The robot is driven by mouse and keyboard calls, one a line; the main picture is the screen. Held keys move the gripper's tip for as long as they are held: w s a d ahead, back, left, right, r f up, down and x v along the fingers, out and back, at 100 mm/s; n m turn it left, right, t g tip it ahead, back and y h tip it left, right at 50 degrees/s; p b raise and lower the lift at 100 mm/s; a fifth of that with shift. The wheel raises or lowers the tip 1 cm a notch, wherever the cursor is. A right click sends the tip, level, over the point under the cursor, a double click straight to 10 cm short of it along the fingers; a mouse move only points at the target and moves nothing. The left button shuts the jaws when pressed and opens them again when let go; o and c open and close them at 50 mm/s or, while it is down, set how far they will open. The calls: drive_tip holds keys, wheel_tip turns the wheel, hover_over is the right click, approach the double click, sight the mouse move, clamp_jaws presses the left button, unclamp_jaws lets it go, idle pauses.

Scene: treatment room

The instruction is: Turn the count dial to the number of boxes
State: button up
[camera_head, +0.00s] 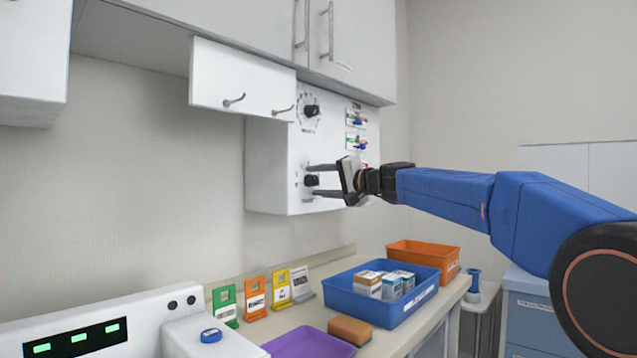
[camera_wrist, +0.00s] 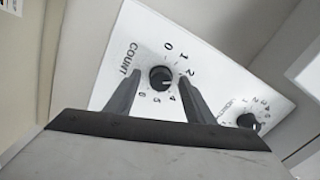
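The count dial (camera_wrist: 161,78) is a round black knob on a white plate marked COUNT, ringed by numbers, in the wrist view. It also shows low on the white wall panel (camera_head: 268,165) in the head view, where the dial (camera_head: 311,181) is small. My gripper (camera_wrist: 160,76) is open, with one finger on each side of the dial and gaps between. In the head view my gripper (camera_head: 309,181) reaches the panel from the right. I cannot read the dial's pointer clearly. Several small boxes (camera_head: 368,284) stand in a blue tray (camera_head: 372,312) on the counter; some may be hidden.
A second dial (camera_wrist: 247,121) shows beside the count dial; a dial (camera_head: 311,111) sits higher on the panel. Coloured switches (camera_head: 356,120) line its right side. A cabinet flap (camera_head: 240,78) juts above. An orange tray (camera_head: 445,262), purple tray (camera_head: 310,345) and brown block (camera_head: 349,330) occupy the counter.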

drive_tip(key=v, duration=1.7)
drive_tip(key=shift+s+d+f, duration=0.1)
drive_tip(key=shift+s+d, duration=0.1)
drive_tip(key=s+d+f+n+g+h, duration=0.1)
drive_tip(key=s+d+f+h, duration=0.3)
drive_tip(key=s+f, duration=1)
drive_tip(key=s+d+f+n+g+h, duration=0.1)
drive_tip(key=s+d+f+g+h, duration=0.2)
drive_tip(key=s+d+f, duration=0.7)
drive_tip(key=s+d+f+n+g+h, duration=0.1)
drive_tip(key=s+d+f+h, duration=0.6)
drive_tip(key=s+f, duration=1)
wheel_tip(320, 180, down, 7)
drive_tip(key=shift+s+d+f+n+g, duration=0.1)
drive_tip(key=shift+s+d+n+g, duration=0.3)
drive_tip(key=shift+g, duration=0.2)
